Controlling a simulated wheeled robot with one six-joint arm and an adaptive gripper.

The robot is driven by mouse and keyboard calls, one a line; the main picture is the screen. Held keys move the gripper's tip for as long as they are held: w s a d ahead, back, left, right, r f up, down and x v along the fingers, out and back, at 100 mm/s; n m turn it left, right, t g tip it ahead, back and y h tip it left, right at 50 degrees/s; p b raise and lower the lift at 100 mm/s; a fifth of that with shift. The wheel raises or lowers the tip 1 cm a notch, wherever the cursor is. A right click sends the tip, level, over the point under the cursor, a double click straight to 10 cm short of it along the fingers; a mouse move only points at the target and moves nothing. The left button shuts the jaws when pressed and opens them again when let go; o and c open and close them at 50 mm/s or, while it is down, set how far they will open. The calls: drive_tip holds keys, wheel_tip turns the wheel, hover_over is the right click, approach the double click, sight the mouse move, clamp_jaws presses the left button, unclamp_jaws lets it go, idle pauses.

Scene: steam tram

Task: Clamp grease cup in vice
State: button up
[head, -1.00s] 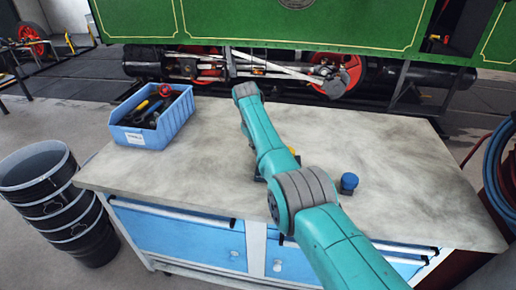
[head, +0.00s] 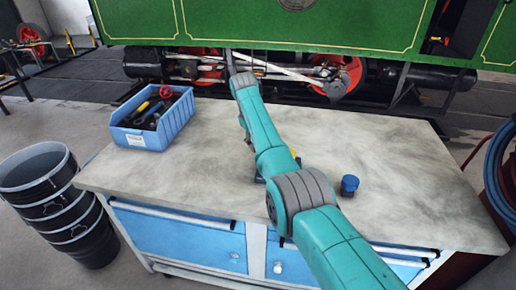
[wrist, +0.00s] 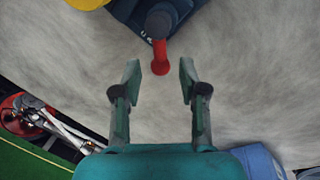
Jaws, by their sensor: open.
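My gripper (wrist: 160,82) is open and empty in the wrist view, its two fingers apart over the bench top. A red-ended bar (wrist: 160,62) lies just beyond the fingertips, in line with the gap. It juts from a dark blue body (wrist: 178,12), which looks like the vice and is cut off by the top edge. A yellow rounded thing (wrist: 86,3) sits beside it; only a sliver of yellow (head: 293,153) shows behind my arm in the head view. A small blue cylindrical piece (head: 349,185) stands on the bench right of my arm. I cannot tell which piece is the grease cup.
A blue bin (head: 152,133) of tools stands at the bench's left; it also shows in the wrist view (wrist: 258,163). Dark buckets (head: 55,205) stand left of the bench (head: 420,170). The green tram (head: 250,22) is behind. The bench's right side is clear.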

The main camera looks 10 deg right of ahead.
wheel_tip(320, 180, up, 8)
drive_tip(key=a, duration=0.1)
drive_tip(key=shift+s+a, duration=0.2)
drive_tip(key=shift+s, duration=0.2)
drive_tip(key=shift+r, duration=0.1)
